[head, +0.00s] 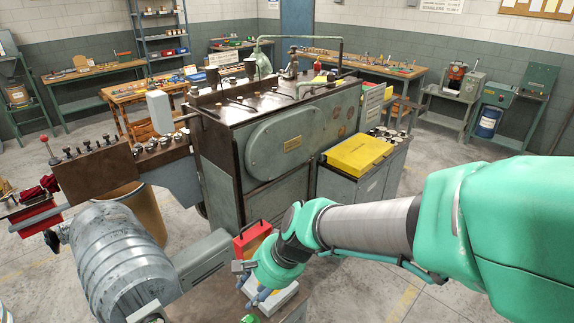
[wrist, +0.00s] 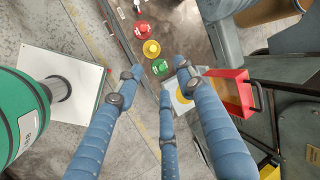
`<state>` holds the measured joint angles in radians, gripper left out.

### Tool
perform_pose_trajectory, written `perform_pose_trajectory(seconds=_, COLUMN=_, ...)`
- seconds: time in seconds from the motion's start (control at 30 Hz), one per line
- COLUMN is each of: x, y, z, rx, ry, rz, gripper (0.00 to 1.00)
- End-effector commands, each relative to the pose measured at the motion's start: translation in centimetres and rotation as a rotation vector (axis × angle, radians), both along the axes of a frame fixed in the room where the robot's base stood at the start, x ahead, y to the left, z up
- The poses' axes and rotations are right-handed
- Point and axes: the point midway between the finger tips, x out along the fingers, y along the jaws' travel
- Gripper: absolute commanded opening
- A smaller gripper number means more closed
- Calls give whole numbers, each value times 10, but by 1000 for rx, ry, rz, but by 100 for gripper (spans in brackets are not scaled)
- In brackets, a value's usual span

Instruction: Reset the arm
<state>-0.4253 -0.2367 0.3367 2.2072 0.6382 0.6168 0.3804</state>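My arm, in green and grey, reaches in from the right of the head view. My gripper (head: 256,297) hangs low in front of the spring coiler (head: 222,195), over a small stand with a pale box on it (head: 281,299). In the wrist view my gripper (wrist: 160,75) shows blue fingers spread apart with nothing held between them. Beyond the fingertips are a red button (wrist: 141,30), a yellow button (wrist: 151,48) and a green button (wrist: 160,67) in a row. I cannot tell whether any finger touches the stand or box.
A red box (head: 247,240) is close beside my gripper. A yellow case (head: 357,153) lies on a grey cabinet. Workbenches line the walls. Open floor (head: 440,150) lies at the right, behind my arm.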

Motion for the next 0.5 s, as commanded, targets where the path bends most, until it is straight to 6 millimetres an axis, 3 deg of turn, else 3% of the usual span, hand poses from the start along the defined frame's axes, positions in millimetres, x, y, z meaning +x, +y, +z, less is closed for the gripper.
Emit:
perform_pose_trajectory(seconds=0.2, x=-8, y=-71, z=51, rx=-74, ry=-147, rz=95, gripper=38)
perform_pose_trajectory(seconds=0.5, x=-40, y=-168, z=101, rx=-243, ry=-314, rz=206, gripper=38)
